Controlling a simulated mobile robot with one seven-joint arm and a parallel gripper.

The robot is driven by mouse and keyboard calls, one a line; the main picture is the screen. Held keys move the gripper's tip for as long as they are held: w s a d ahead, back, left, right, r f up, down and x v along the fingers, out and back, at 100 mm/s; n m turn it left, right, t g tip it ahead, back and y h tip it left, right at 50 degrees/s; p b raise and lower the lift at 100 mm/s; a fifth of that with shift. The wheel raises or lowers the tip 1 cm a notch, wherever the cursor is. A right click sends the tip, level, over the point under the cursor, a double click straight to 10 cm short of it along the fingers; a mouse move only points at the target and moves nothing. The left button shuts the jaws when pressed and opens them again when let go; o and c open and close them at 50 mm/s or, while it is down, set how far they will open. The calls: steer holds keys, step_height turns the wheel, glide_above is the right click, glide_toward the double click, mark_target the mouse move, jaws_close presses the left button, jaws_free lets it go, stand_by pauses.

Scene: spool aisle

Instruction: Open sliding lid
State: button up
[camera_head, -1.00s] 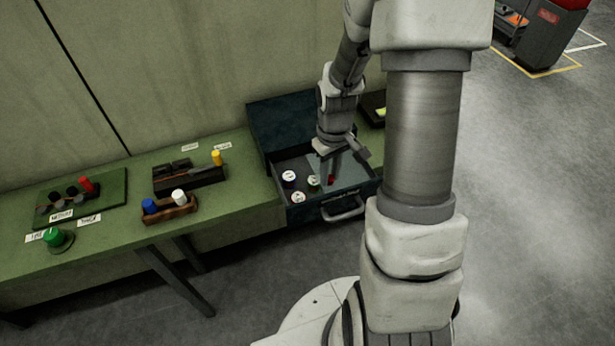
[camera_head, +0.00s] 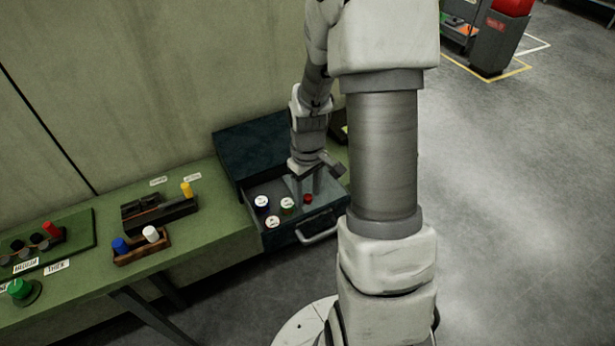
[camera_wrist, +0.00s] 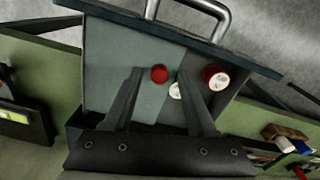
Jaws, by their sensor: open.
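The sliding lid is a flat grey panel (camera_wrist: 118,65) inside the pulled-out drawer of a dark box. It has a round red knob (camera_wrist: 159,73), which also shows in the head view (camera_head: 308,199). The lid lies over the left part of the drawer in the wrist view. My gripper (camera_wrist: 160,72) is open and points down over the lid, with the knob between its fingertips in the wrist view. I cannot tell whether the fingers touch the knob. White-topped spools (camera_wrist: 215,78) stand in the uncovered part of the drawer.
The drawer front carries a metal handle (camera_head: 318,229). The dark box (camera_head: 250,150) stands on a green bench (camera_head: 215,225). Left of it are a dark holder (camera_head: 160,213) with a yellow peg and a wooden rack (camera_head: 142,248) with blue and white pegs.

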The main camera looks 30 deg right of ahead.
step_height(320, 180, up, 17)
steer(key=p, duration=0.1)
steer(key=shift+r+p, duration=0.15)
steer(key=shift+p, duration=0.25)
steer(key=s+a+r+m+t, duration=0.2)
steer(key=s+a+r+t, duration=0.3)
steer(key=s+a+r, duration=0.5)
steer(key=s, duration=0.4)
steer(key=shift+a+r+m+t, duration=0.25)
steer(key=shift+a+m+t, duration=0.05)
steer(key=shift+a, duration=0.1)
stand_by(2.2)
